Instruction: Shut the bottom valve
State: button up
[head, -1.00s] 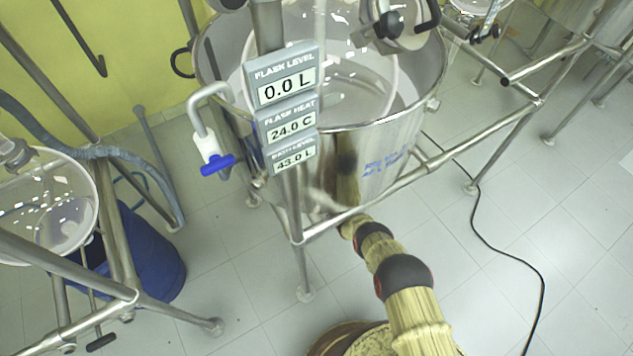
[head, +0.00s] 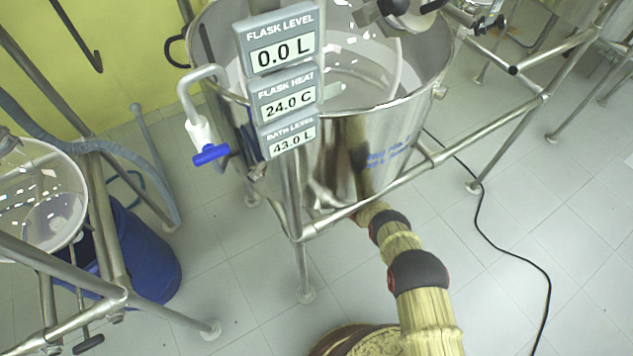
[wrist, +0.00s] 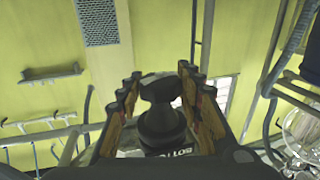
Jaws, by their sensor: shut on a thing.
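In the wrist view a black knob-like valve handle (wrist: 162,90) stands between the two fingers of my gripper (wrist: 160,102). The gripper is shut on it, with one finger on each side. In the head view my arm reaches to the lower side of the steel bath (head: 385,135), and the gripper and the black handle are hidden there.
The glass flask (head: 360,75) sits inside the bath. A display panel (head: 278,35) reads 0.0 L, 24.0 C and 43.0 L. A blue-handled valve (head: 210,154) hangs beside it. Frame bars (head: 390,188) pass near my arm. A black cable (head: 500,245) lies on the floor at right.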

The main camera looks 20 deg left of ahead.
jog(key=shift+f+n+g+y+b, duration=0.15)
jog(key=shift+n+g+y+b, duration=0.35)
jog(key=shift+n+g+b, duration=0.95)
jog(key=shift+g+b, duration=0.45)
jog(key=shift+b, duration=0.7)
jog(key=shift+g, duration=0.3)
jog(key=shift+r+n+g+y, duration=0.2)
jog(key=shift+n+g+y, duration=0.1)
jog(key=shift+n+g, duration=0.1)
jog(key=shift+f+g, duration=0.1)
jog(key=shift+g, duration=0.3)
jog(key=shift+n+g, duration=0.65)
jog(key=shift+g, duration=0.05)
jog(key=o, duration=0.9)
